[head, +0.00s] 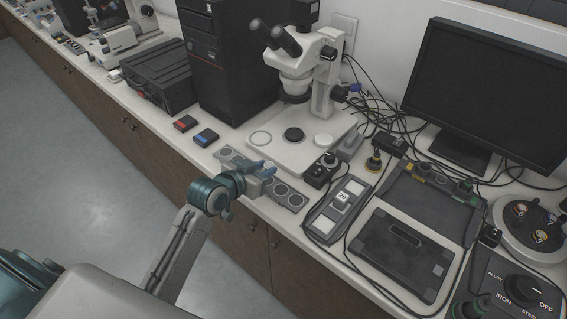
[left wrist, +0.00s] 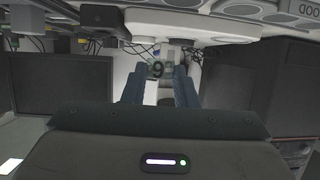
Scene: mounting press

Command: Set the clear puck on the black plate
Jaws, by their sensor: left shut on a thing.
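My left gripper (head: 266,169) is over the grey strip with round recesses (head: 290,199) near the counter's front edge. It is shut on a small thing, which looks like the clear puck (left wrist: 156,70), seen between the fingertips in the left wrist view. In the head view the fingers mostly hide it. The black plate (head: 293,134) is a dark disc on the pale microscope base, farther back and right of the gripper, and nothing lies on it. My right gripper is not in view.
The microscope (head: 297,70) stands above and behind the black plate.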

